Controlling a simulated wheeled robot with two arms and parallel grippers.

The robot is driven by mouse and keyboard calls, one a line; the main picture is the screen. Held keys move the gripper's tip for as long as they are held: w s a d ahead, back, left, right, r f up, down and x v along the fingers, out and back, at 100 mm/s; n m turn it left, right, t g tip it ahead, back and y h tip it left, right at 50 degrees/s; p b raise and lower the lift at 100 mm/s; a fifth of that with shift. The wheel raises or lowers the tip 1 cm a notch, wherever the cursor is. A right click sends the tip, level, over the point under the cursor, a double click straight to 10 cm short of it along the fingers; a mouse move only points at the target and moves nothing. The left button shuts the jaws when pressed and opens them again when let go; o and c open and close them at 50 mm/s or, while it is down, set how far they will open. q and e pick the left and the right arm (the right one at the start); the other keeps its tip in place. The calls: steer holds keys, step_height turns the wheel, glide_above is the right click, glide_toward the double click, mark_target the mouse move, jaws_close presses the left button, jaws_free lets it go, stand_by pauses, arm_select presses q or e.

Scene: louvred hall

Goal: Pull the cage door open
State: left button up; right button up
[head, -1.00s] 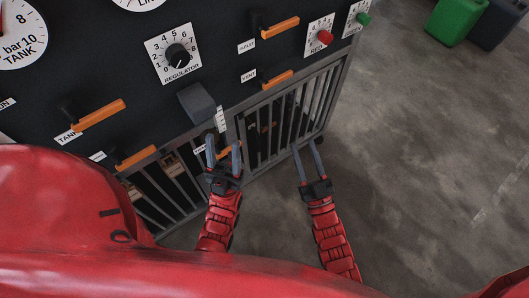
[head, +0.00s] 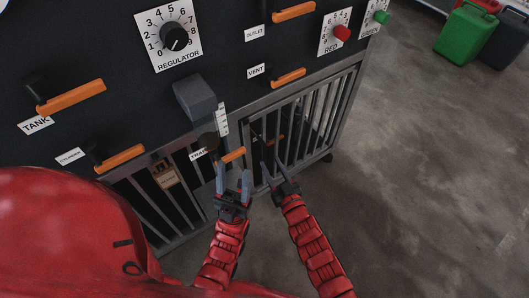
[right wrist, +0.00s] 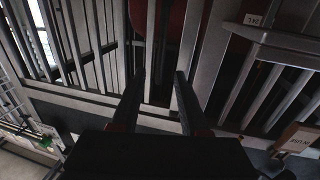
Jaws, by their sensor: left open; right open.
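The cage door (head: 326,98) is a grey metal frame with upright bars, low in the black panel in the head view. It looks shut or nearly so; I cannot tell which. My right gripper (head: 272,167) is open in front of the door's left part. In the right wrist view, the open fingers of the right gripper (right wrist: 159,77) point at the bars; a bar (right wrist: 151,38) shows between them, and I cannot tell whether they touch it. My left gripper (head: 234,174) is open, just left of the right one, by the frame near the TRAP label.
Orange levers (head: 72,97) and a grey block (head: 195,98) stick out of the panel above the bars. Another barred section (head: 152,212) lies left of the door. Concrete floor (head: 420,190) is clear on the right. A green can (head: 466,32) stands far off.

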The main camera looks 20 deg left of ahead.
mark_target(265, 152)
steer(key=b+x, duration=0.1)
steer(key=x, duration=0.5)
steer(key=shift+w+a, duration=0.1)
steer(key=shift+w, duration=0.05)
steer(key=shift+c, duration=0.3)
jaws_close()
stand_by(1.0)
